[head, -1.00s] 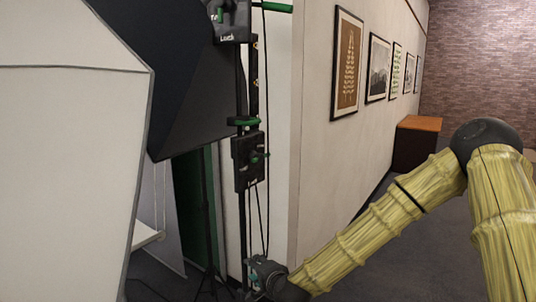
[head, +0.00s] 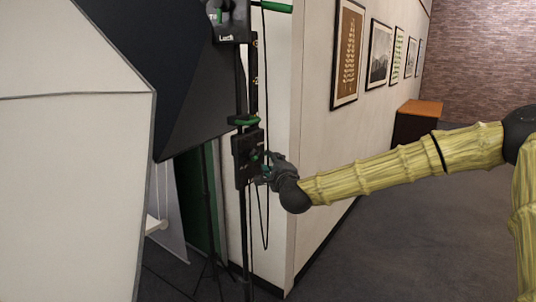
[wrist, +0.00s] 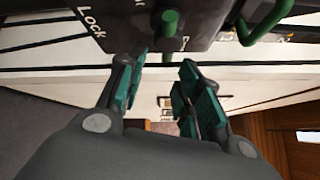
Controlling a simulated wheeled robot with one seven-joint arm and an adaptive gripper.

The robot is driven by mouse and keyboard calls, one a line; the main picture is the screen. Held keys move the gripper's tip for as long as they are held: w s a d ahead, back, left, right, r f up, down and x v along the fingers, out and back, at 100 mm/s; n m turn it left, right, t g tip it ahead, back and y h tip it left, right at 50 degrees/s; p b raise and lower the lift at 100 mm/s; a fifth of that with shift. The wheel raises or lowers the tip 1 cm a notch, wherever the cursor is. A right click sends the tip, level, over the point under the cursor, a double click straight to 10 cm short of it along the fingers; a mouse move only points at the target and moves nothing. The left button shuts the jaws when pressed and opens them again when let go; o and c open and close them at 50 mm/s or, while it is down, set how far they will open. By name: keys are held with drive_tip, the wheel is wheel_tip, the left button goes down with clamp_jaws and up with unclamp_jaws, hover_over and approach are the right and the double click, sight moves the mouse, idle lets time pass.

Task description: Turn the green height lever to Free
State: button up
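A dark box (head: 246,170) on the black upright pole carries a green lever (head: 256,155) on its face. In the wrist view, the dark plate (wrist: 125,25) reads "Lock" at its left; a second word is mostly hidden. A green peg (wrist: 170,20) sticks out from the middle of that plate. My gripper (head: 270,166) is at the right side of the box, close to the lever. In the wrist view my gripper (wrist: 163,66) is open, its two green-padded fingers apart and empty just below the peg. I cannot tell whether they touch it.
Another dark box (head: 228,32) marked "Lock" sits higher on the pole. A green handle (head: 243,120) is just above the lower box. A cable (head: 266,220) hangs beside the pole. A large softbox (head: 70,160) stands left, a wall (head: 318,150) right. Floor (head: 400,240) is clear at right.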

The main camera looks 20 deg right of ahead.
drive_tip(key=shift+w+p, duration=0.8)
drive_tip(key=shift+w, duration=1.6)
clamp_jaws()
